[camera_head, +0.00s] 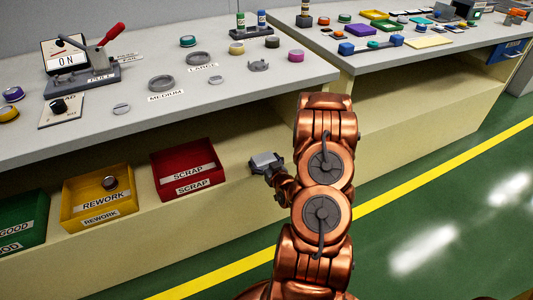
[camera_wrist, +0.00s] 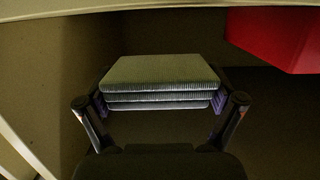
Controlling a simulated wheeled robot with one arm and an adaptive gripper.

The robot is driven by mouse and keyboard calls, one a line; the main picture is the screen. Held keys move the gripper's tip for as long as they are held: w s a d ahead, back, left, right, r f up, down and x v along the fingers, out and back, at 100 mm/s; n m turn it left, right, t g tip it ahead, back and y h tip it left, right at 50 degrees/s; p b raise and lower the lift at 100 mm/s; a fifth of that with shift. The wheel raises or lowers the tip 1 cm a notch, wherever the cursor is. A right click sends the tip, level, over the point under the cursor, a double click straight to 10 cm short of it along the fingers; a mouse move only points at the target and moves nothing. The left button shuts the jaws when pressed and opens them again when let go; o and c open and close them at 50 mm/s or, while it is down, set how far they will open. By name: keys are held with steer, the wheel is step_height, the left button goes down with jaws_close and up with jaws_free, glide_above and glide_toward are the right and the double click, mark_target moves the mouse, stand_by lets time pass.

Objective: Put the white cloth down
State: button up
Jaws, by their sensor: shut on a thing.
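The white cloth (camera_wrist: 162,72), folded into a stack of layers, looks pale grey in the dim light of the wrist view. My gripper (camera_wrist: 160,103) is shut on it, with one finger at each side edge. In the head view the cloth (camera_head: 264,160) shows small, just left of my copper arm, and my gripper (camera_head: 272,173) is partly hidden by the arm. The cloth is held below the tabletop level, to the right of the red scrap bin. Nothing is seen supporting it from below.
The red bin (camera_head: 188,168), yellow rework bin (camera_head: 99,198) and green bin (camera_head: 22,222) line the bench front. The red bin (camera_wrist: 272,38) is close by in the wrist view. The bench top (camera_head: 140,130) holds rings, a red-handled lever (camera_head: 108,38) and labels. Green floor lies right.

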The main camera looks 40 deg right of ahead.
steer(key=shift+w+d+f+b, duration=0.3)
steer(key=shift+w+d+b, duration=0.35)
steer(key=shift+b, duration=1.4)
steer(key=shift+w+d+f+b, duration=0.1)
steer(key=shift+d+b, duration=0.2)
steer(key=shift+b, duration=0.1)
steer(key=b, duration=0.1)
steer(key=w+d+b, duration=0.1)
steer(key=b, duration=0.1)
steer(key=shift+w+d, duration=0.15)
steer(key=shift+d, duration=0.1)
steer(key=b, duration=0.2)
glide_above(267, 147)
steer(key=s+a, duration=0.1)
steer(key=a, duration=0.1)
steer(key=shift+s+d+f, duration=0.1)
steer(key=shift+s+d, duration=0.1)
steer(key=shift+d, duration=0.05)
step_height(267, 147, down, 4)
steer(key=shift+r+b, duration=0.1)
steer(key=shift+b, duration=0.95)
steer(key=shift+r, duration=0.1)
